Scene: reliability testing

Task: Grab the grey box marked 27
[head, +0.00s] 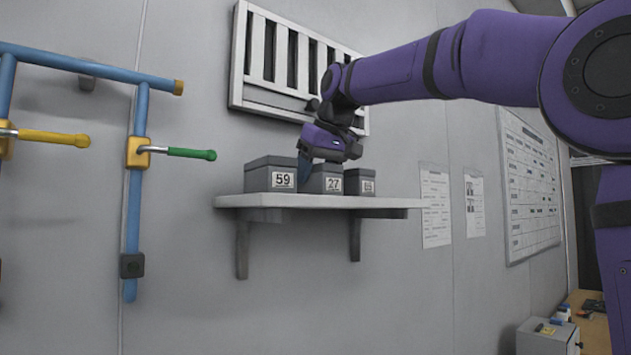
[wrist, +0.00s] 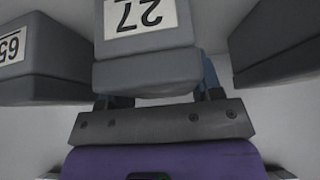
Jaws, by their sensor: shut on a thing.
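The grey box marked 27 (head: 329,184) sits on the wall shelf (head: 330,202), between two other grey boxes. In the head view my gripper (head: 318,170) reaches down over it from above, and part of the box is hidden behind the gripper. In the wrist view the box (wrist: 146,62) shows upside down, directly in front of my gripper (wrist: 158,100). My gripper is shut on this box. I cannot tell whether the box is raised off the shelf.
The box marked 59 (head: 270,175) stands close on the left, and a smaller box marked 65 (head: 360,182) on the right. A slatted vent (head: 285,60) is on the wall above. Blue pipes with yellow and green handles (head: 133,150) are at the left. Free shelf shows at the right end.

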